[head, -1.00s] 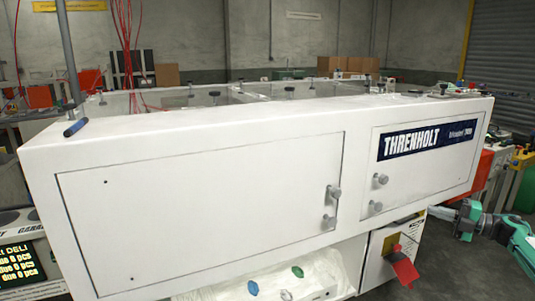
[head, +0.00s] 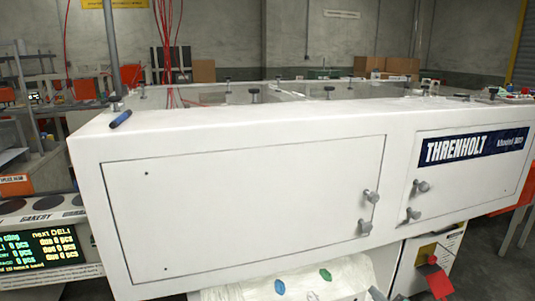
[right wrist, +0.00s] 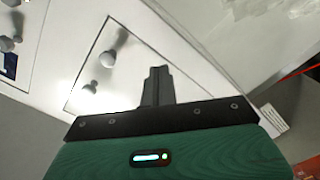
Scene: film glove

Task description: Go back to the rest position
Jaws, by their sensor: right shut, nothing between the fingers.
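My right gripper (right wrist: 157,85) shows in the right wrist view as dark fingers pressed together, with nothing between them. It is in front of a white cabinet door with round knobs (right wrist: 107,60), and the gap to the door cannot be judged. Neither of my grippers shows in the head view. The white Threnholt machine (head: 240,140) fills the middle of the head view, with both of its front doors closed.
A lit display (head: 40,248) stands at the left. Below the machine, a white plastic-like liner (head: 345,275) holds a blue piece (head: 280,286) and a green piece (head: 325,274). A red flap (head: 438,282) sticks out at the lower right. Grey floor (head: 485,265) shows beyond it.

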